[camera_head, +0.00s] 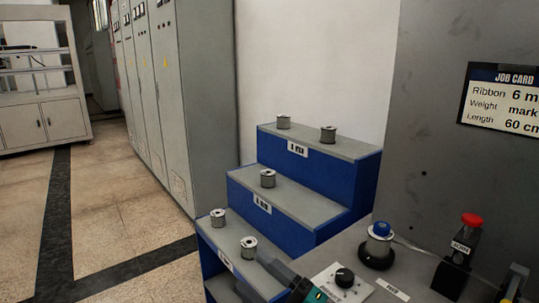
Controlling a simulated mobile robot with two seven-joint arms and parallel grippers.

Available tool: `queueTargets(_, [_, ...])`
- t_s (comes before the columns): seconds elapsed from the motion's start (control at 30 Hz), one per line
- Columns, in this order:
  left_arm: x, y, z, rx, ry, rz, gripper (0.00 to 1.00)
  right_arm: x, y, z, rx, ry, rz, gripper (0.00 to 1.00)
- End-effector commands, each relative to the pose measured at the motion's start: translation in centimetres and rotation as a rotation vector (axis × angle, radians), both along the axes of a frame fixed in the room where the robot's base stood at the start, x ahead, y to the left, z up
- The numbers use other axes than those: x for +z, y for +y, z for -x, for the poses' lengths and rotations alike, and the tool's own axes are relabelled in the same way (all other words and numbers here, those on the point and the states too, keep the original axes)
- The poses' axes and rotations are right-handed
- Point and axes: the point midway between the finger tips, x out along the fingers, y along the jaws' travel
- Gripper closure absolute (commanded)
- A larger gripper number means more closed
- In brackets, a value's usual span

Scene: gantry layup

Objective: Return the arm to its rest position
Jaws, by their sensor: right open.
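My right gripper (252,275) is at the bottom edge of the head view, with its dark fingers spread open. Nothing shows between them. The fingers reach over the front of the lowest blue step, close to a spool (249,248) there; I cannot tell whether they touch it. The rest of this arm is mostly cut off by the lower edge. My left gripper is not in view.
A blue stepped rack (329,164) holds several spools. Right of it, a grey bench carries a knob panel (341,283), a blue-topped spool on a black base (378,246) and a red button (471,219). Grey cabinets (182,100) stand behind; open floor lies left.

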Motion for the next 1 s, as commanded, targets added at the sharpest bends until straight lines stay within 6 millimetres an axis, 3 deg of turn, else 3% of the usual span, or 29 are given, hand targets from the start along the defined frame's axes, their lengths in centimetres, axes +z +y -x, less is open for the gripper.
queueTargets(0.13, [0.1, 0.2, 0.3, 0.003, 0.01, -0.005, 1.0, -5.3, -5.2, 0.3, -0.203, 0.378, -0.168, 0.33])
queueTargets(0.27, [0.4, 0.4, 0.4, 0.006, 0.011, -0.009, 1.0, -11.0, -9.9, 2.3, -0.374, 0.699, -0.291, 0.33])
queueTargets(0.5, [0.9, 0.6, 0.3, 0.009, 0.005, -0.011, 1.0, -20.1, -16.6, 9.8, -0.636, 1.185, -0.456, 0.33])
queueTargets(0.7, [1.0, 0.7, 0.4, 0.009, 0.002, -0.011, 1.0, -23.4, -19.1, 14.6, -0.748, 1.393, -0.522, 0.33])
queueTargets(0.97, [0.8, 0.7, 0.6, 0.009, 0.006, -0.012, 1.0, -23.9, -19.5, 15.2, -0.764, 1.42, -0.529, 0.33])
queueTargets(1.0, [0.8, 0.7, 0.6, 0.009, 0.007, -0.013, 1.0, -23.9, -19.5, 15.2, -0.763, 1.419, -0.529, 0.37])
